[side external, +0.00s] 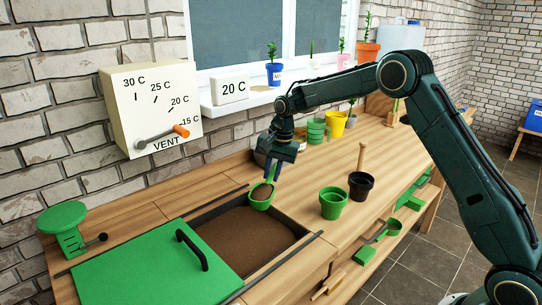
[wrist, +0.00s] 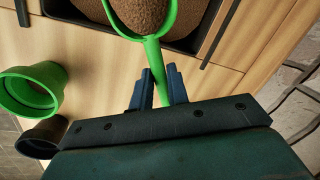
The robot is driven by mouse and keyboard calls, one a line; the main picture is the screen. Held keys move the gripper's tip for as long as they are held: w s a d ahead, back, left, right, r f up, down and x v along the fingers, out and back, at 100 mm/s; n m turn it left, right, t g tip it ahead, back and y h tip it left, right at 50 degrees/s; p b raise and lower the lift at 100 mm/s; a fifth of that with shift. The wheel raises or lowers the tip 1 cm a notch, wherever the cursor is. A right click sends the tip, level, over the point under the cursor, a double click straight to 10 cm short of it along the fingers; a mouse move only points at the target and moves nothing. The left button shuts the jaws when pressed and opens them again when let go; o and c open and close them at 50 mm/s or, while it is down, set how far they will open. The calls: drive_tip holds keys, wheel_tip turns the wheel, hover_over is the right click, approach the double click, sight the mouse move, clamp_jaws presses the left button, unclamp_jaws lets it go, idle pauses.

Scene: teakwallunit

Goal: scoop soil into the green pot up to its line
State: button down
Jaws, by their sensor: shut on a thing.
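My gripper (side external: 275,167) is shut on the handle of a green scoop (side external: 261,196). The scoop bowl is heaped with brown soil and sits over the back right part of the soil bin (side external: 240,238). In the wrist view, the fingers (wrist: 158,88) close around the green scoop handle (wrist: 155,58), and soil (wrist: 143,14) shows in its bowl. The green pot (side external: 332,203) stands upright on the bench to the right of the bin. It also shows in the wrist view (wrist: 40,90).
A black pot (side external: 360,185) stands just behind the green pot, with a wooden stick beside it. A green lid with a black handle (side external: 150,265) covers the bin's left part. Stacked green pots (side external: 316,131) and a yellow pot (side external: 336,124) stand near the wall.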

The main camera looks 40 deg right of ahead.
drive_tip(key=s+d+r, duration=0.2)
drive_tip(key=s+d, duration=0.2)
drive_tip(key=d, duration=0.6)
drive_tip(key=s+d+r, duration=0.2)
drive_tip(key=s+d, duration=0.3)
drive_tip(key=d, duration=0.5)
drive_tip(key=shift+d+r, duration=0.25)
drive_tip(key=shift+d, duration=0.1)
drive_tip(key=shift+r, duration=0.15)
drive_tip(key=s+a+r+n+t+h, duration=0.1)
drive_tip(key=s+a+r+t+h, duration=0.3)
drive_tip(key=h, duration=0.6)
drive_tip(key=a+r+t, duration=0.2)
drive_tip(key=a, duration=0.1)
drive_tip(key=shift+s+a+t, duration=0.2)
drive_tip(key=shift+a+t, duration=0.05)
drive_tip(key=shift+t, duration=0.05)
idle(0.7)
drive_tip(key=shift+r, duration=0.1)
